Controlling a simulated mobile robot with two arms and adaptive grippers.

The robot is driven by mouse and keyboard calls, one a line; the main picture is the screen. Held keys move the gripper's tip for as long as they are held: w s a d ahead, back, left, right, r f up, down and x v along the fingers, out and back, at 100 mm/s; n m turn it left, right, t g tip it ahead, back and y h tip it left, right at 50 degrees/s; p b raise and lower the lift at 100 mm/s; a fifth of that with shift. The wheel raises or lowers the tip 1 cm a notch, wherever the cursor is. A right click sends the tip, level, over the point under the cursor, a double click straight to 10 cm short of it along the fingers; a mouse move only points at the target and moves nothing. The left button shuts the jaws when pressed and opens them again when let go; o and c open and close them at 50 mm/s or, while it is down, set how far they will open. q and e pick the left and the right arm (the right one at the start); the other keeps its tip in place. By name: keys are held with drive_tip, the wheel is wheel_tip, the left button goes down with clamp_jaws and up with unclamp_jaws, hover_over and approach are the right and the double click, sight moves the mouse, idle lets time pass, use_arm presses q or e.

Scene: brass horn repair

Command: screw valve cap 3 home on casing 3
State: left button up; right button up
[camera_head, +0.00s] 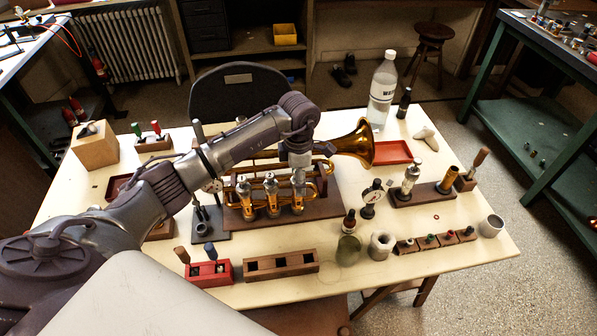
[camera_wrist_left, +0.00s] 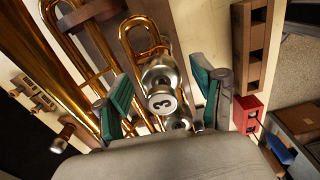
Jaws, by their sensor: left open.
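The brass horn (camera_head: 355,145) lies on a dark board on the workbench, its bell to the right and its valve casings upright. Valve cap 3 (camera_wrist_left: 162,101), silver with a black "3" on a white disc, sits over casing 3 (camera_head: 298,202), the rightmost valve in the head view. How far it is threaded cannot be told. My left gripper (camera_wrist_left: 160,78) is open, its green-padded fingers on either side of the cap with gaps visible. In the head view my left arm comes down over casing 3 and hides its top. My right gripper is not in view.
Casings 1 (camera_head: 244,200) and 2 (camera_head: 271,195) stand close to the left. A dial gauge stand (camera_head: 211,230), a red block (camera_head: 209,273), an empty wooden rack (camera_head: 281,265) and small bottles surround the board. A water bottle (camera_head: 382,92) stands behind the bell.

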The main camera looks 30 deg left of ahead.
use_arm(q)
drive_tip(key=shift+c, duration=0.4)
clamp_jaws()
drive_tip(key=shift+f+m+b, duration=0.1)
drive_tip(key=shift+m+b, duration=0.6)
drive_tip(key=shift+m, duration=0.2)
drive_tip(key=m+b, duration=0.1)
drive_tip(key=m, duration=0.1)
drive_tip(key=shift+m+b, duration=0.3)
drive_tip(key=shift+b, duration=0.05)
drive_tip(key=shift+m, duration=0.4)
